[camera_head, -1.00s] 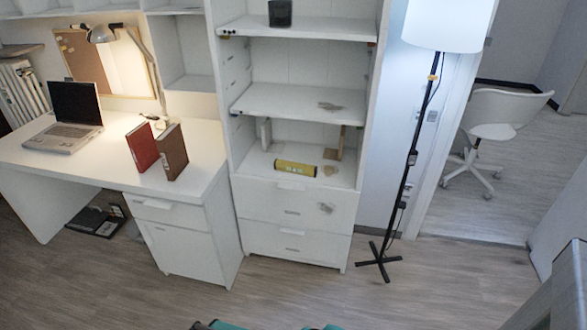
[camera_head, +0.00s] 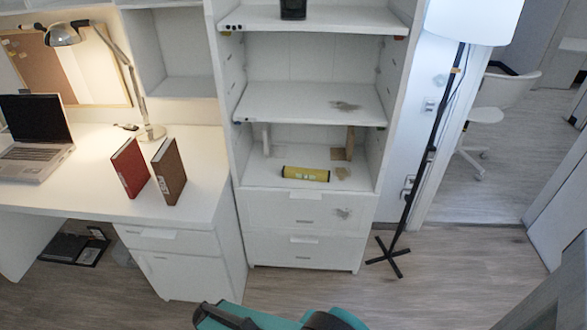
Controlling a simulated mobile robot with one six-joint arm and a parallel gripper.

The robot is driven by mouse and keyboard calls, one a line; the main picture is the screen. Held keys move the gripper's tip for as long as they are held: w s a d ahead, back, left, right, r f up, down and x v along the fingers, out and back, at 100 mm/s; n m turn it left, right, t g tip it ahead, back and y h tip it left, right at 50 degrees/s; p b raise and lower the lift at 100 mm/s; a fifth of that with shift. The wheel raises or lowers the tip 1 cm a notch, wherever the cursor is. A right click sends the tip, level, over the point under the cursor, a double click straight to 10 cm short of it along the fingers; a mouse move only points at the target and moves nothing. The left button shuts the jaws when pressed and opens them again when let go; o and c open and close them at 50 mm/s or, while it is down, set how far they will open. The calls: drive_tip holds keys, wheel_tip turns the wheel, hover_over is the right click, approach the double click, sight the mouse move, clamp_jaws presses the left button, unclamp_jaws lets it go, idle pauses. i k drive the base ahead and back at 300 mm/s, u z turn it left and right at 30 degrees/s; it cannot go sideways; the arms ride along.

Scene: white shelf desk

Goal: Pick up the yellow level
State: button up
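The yellow level (camera_head: 306,174) lies on its side, lengthwise across the lowest open shelf of the white shelf unit, just above the drawers. It is a short yellow bar with dark ends and small markings. Nothing covers it. Teal and black parts of my own arm show at the bottom edge, well below and in front of the shelf unit. My gripper's fingers do not show, and nothing of mine touches the level.
The lowest shelf (camera_head: 270,178) also holds upright brown (camera_head: 349,143) and pale pieces at the back. White drawers (camera_head: 300,210) are below. The desk (camera_head: 90,190) with books stands left, and a floor lamp (camera_head: 425,150) right. Floor in front is clear.

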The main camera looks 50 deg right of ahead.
sight(292, 172)
drive_tip(key=u, duration=0.05)
drive_tip(key=i, duration=0.9)
drive_tip(key=u, duration=0.25)
